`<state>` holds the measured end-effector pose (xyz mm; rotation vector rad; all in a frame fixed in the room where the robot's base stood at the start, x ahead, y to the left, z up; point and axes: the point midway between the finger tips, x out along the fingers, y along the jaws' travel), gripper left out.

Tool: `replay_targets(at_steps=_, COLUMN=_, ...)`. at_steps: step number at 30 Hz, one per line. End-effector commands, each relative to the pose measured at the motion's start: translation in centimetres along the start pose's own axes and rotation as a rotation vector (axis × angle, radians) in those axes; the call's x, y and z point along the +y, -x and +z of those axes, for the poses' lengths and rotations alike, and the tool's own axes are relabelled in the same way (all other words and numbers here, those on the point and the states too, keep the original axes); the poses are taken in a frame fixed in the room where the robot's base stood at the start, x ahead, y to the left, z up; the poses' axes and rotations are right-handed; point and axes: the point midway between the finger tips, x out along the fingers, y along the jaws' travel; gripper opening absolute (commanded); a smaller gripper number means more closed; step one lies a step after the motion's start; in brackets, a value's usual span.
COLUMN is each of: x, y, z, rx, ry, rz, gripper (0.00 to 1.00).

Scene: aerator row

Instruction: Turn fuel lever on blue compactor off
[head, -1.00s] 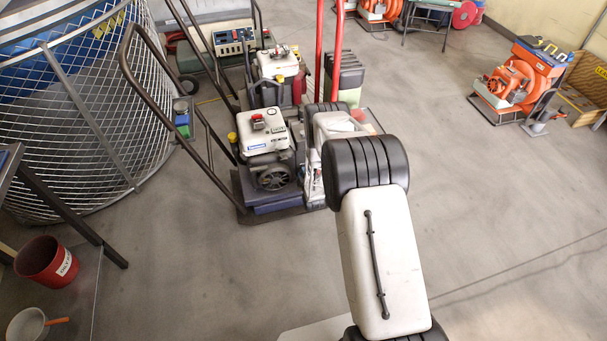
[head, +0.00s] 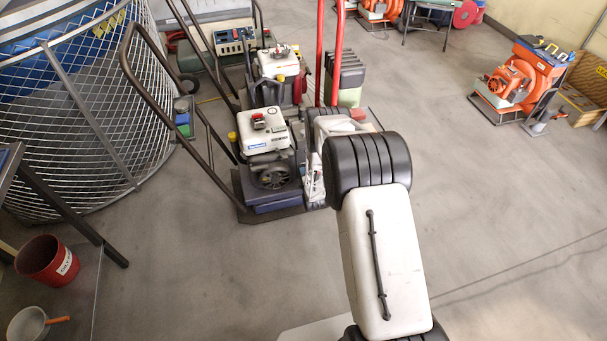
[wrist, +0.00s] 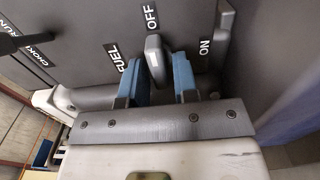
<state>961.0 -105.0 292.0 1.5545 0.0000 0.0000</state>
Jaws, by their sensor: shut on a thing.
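The blue compactor (head: 272,207) stands on the floor left of my arm, with a white tank and dark engine on top. In the wrist view its dark panel (wrist: 95,55) carries the labels FUEL, OFF and ON. The grey fuel lever (wrist: 154,56) sits between my gripper's two blue fingers, its tip pointing at OFF and away from ON. My gripper (wrist: 157,72) is shut on the lever. The contact with each finger is partly hard to see. In the head view my arm hides the lever and most of my gripper.
Another machine with a white tank (head: 278,62) stands behind the compactor. A wire-mesh enclosure (head: 90,120) is at the left. A red bucket (head: 46,260) stands at lower left. A dark choke lever (wrist: 28,40) is left on the panel.

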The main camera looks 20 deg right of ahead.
Motion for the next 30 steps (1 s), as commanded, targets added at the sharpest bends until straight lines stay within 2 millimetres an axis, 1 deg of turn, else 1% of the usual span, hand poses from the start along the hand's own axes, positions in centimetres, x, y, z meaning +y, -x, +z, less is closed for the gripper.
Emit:
replay_targets(at_steps=6, x=0.1, y=-0.1, z=0.0, rx=0.000, ry=0.000, rz=0.001, gripper=0.04)
replay_targets(at_steps=7, x=0.1, y=-0.1, z=0.0, rx=0.000, ry=0.000, rz=0.001, gripper=0.32)
replay_targets(at_steps=9, x=0.1, y=-0.1, z=0.0, rx=0.000, ry=-0.001, rz=0.001, gripper=0.39)
replay_targets(at_steps=20, x=0.0, y=0.2, z=0.0, rx=0.000, ry=-0.001, rz=0.000, gripper=0.39)
replay_targets(at_steps=23, x=0.0, y=0.7, z=0.0, rx=0.000, ry=-0.001, rz=-0.001, gripper=0.39)
replay_targets(at_steps=30, x=0.1, y=3.2, z=0.0, rx=0.000, ry=-0.001, rz=0.000, gripper=0.39)
